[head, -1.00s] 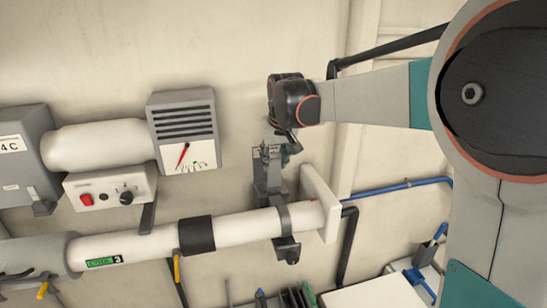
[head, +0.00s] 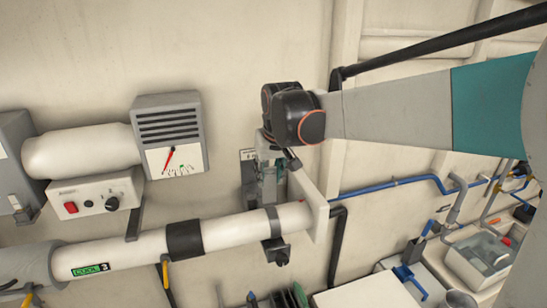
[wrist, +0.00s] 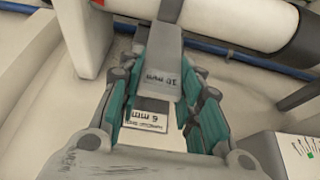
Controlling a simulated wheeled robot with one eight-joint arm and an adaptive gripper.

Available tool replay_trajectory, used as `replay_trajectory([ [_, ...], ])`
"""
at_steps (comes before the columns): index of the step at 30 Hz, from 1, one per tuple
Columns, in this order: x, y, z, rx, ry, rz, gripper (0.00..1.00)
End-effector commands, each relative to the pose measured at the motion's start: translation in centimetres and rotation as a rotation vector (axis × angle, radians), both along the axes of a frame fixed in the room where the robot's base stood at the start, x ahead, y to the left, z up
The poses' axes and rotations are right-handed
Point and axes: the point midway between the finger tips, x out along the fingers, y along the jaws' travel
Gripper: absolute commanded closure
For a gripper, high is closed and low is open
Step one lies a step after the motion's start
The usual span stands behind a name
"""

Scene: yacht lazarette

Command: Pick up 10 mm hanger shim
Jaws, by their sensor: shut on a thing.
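The 10 mm hanger shim (wrist: 163,62) is a grey block with "10 mm" printed on its end, seen in the wrist view. My gripper (wrist: 160,88) is shut on it, with teal-sided fingers on both sides. In the head view my gripper (head: 268,178) is by the wall, just above the white pipe and its hanger clamp. The fingers hide most of the shim there.
The white pipe (head: 235,231) with a dark band and hanger clamp (head: 274,248) runs just below my gripper. A white flange plate (head: 312,200) stands close on the right. A vented gauge box (head: 170,135) is at left. A blue pipe (head: 390,184) runs along the wall at right.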

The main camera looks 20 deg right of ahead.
Motion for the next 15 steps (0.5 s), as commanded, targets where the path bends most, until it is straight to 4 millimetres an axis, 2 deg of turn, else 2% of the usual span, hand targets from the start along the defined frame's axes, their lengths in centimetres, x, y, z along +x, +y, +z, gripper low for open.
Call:
replay_trajectory([
  [1,-0.7,0.1,0.1,0.000,0.000,0.001,0.94],
  [15,-4.2,0.1,0.1,0.000,0.000,0.001,0.94],
])
